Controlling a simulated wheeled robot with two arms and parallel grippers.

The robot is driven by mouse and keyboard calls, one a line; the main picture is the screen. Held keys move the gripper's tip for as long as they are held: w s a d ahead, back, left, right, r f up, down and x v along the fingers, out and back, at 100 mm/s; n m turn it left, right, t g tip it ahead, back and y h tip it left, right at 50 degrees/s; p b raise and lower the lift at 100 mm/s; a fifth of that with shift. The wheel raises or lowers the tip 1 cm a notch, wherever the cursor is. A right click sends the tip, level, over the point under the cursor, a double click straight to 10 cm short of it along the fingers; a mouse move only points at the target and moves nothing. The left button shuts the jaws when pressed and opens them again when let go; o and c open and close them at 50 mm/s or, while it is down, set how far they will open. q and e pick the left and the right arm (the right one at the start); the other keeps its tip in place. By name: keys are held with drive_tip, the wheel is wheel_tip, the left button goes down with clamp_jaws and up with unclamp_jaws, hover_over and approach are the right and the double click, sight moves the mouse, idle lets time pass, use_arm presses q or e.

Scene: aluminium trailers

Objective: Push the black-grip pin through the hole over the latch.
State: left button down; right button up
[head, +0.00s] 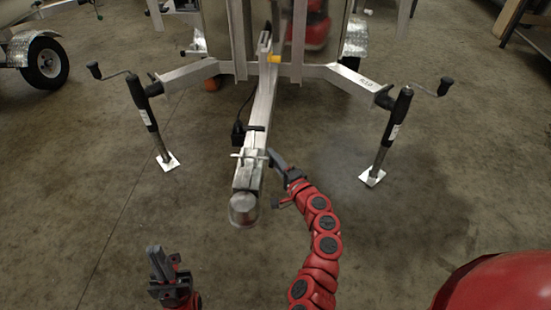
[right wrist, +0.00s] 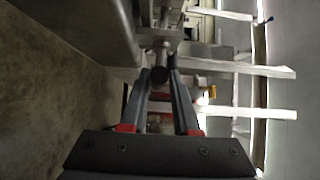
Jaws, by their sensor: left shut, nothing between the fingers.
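The latch (head: 247,153) sits on top of the silver coupler at the front of the trailer's drawbar. My right gripper (head: 272,154) is close beside the latch, on its right in the head view. In the right wrist view its fingers (right wrist: 160,82) close on both sides of the round black grip of the pin (right wrist: 158,75). A metal shaft runs beyond the grip toward the coupler. The hole is hidden, and I cannot tell how far the pin is in it. My left gripper (head: 163,262) is shut and empty, low at the left, well away from the coupler.
The drawbar (head: 262,100) runs back to the trailer frame. Jack stands with cranks, left (head: 146,115) and right (head: 393,125), flank it. The coupler's rounded nose (head: 243,209) points toward me. The concrete floor around the coupler is clear.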

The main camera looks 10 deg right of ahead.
drive_tip(key=o, duration=0.4)
drive_tip(key=p+v, duration=0.1)
drive_tip(key=v, duration=1.6)
drive_tip(key=shift+s+d, duration=0.1)
drive_tip(key=shift+s, duration=0.05)
drive_tip(key=shift+f, duration=0.1)
